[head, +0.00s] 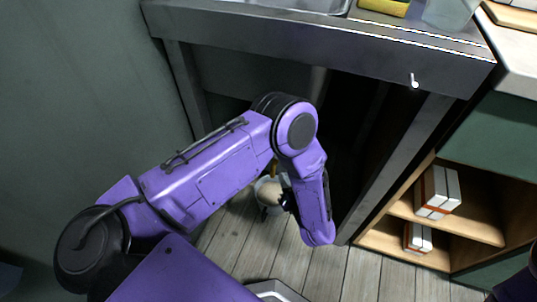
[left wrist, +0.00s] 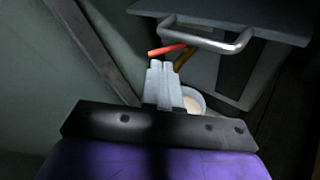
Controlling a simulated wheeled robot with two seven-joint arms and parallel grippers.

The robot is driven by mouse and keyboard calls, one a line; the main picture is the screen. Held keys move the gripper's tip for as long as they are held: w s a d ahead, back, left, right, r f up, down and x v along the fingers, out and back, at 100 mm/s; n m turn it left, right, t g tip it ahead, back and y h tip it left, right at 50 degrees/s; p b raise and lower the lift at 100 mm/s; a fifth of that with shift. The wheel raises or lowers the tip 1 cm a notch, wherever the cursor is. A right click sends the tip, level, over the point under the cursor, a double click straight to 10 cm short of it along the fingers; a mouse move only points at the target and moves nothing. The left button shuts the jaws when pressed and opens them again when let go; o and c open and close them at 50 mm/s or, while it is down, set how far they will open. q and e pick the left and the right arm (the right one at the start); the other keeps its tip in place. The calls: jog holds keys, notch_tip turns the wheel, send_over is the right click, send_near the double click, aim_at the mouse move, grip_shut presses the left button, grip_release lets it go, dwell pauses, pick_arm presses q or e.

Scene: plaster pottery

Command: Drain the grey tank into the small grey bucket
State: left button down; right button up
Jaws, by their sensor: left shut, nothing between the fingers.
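The grey tank (left wrist: 230,65) fills the upper right of the left wrist view, with a metal bar handle (left wrist: 215,42) on it. A red lever (left wrist: 167,50) and a brass-coloured pipe (left wrist: 184,60) show at its side. The small grey bucket (left wrist: 200,97) is below the pipe with pale content in it; it also shows on the floor in the head view (head: 268,192), partly hidden by my arm. My left gripper (left wrist: 160,68) is shut and empty, its tips just below the red lever in the picture; contact cannot be told. My right gripper is out of view.
A metal sink table (head: 320,38) stands over the dark space where my left arm reaches, with its legs at either side. Open wooden shelves (head: 470,225) with white boxes stand at the right. A green wall (head: 80,90) is on the left. Plank floor lies below.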

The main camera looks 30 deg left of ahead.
pick_arm(q)
notch_tip(320, 180, down, 4)
jog(key=d+f+n+g+y+b, duration=0.1)
jog(key=d+n+b, duration=0.15)
jog(key=n, duration=0.25)
jog(key=w+a+f+n+b, duration=0.1)
jog(key=w+a+b, duration=0.3)
jog(key=a, duration=0.9)
jog(key=shift+w+f+g, duration=0.3)
jog(key=shift+w+f, duration=0.1)
jog(key=shift+w, duration=0.6)
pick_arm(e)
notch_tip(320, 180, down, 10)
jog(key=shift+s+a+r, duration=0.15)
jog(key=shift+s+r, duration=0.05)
pick_arm(q)
jog(key=shift+d, duration=0.1)
